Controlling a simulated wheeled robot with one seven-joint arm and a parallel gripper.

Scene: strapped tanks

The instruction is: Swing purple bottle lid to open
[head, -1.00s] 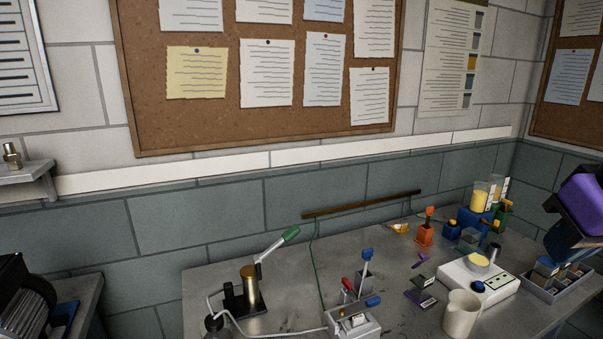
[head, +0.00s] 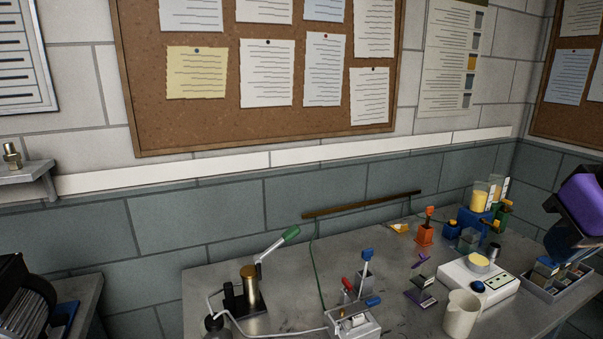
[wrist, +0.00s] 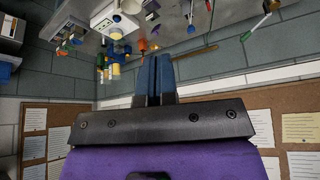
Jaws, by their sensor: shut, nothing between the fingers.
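No purple bottle can be clearly made out. A small purple piece (head: 420,261) lies on the table in the head view, and a small dark item with a purple part (head: 421,299) lies nearer. Which of them, if either, is the lid cannot be told. My gripper (wrist: 153,60) shows in the wrist view with its two blue-grey fingers together and nothing between them. The table and its objects lie beyond the fingertips in that view, so the gripper is apart from them.
A wall with a cork board (head: 200,120) stands behind.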

